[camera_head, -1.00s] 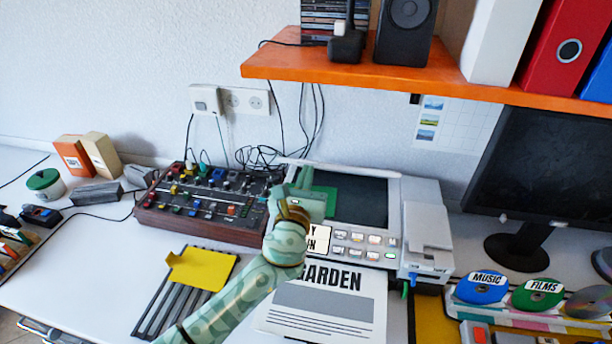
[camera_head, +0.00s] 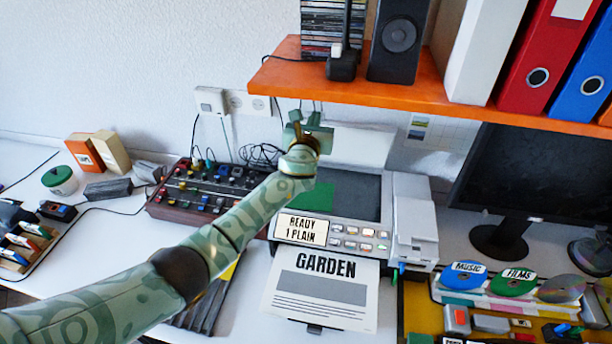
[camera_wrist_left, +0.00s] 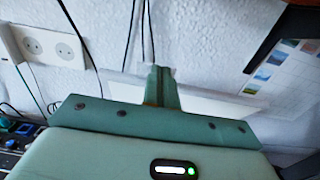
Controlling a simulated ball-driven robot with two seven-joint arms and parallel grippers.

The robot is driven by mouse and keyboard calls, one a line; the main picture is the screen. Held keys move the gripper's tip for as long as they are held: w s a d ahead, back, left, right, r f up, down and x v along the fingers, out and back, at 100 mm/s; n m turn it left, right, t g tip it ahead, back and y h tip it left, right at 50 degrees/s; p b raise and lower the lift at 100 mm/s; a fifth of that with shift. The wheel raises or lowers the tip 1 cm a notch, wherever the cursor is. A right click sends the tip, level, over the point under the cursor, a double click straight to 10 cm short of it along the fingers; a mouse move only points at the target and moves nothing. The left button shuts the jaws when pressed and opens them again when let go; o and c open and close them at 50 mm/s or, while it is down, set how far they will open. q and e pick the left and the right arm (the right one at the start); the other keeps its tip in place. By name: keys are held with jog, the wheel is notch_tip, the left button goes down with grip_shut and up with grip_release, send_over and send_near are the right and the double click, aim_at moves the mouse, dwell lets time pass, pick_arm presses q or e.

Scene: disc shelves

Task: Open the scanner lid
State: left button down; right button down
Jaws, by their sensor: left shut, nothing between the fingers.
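The scanner (camera_head: 340,222) stands on the desk with its dark glass bare and a green sheet (camera_head: 312,196) at the glass's left. Its white lid (camera_head: 362,147) stands raised along the back edge, close to the wall. My left gripper (camera_head: 308,117) is shut and empty, high at the lid's left part, and hides some of it. In the left wrist view the shut fingers (camera_wrist_left: 160,74) overlap the pale lid (camera_wrist_left: 212,104); I cannot tell whether they touch it. My right gripper is out of view.
The orange shelf (camera_head: 420,95) hangs just above my left gripper. A mixer (camera_head: 205,190) stands left of the scanner, and a monitor (camera_head: 540,170) stands right. A printed GARDEN sheet (camera_head: 322,290) lies in front. Cables hang behind the gripper.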

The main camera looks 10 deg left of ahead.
pick_arm(q)
jog(key=w, duration=0.2)
jog(key=w+r+b, duration=0.1)
jog(key=shift+w+r, duration=0.1)
jog(key=shift+w, duration=0.3)
jog(key=shift+w+r+b, duration=0.25)
jog(key=shift+w+b, duration=0.1)
jog(key=shift+b, duration=0.05)
jog(key=shift+s, duration=0.1)
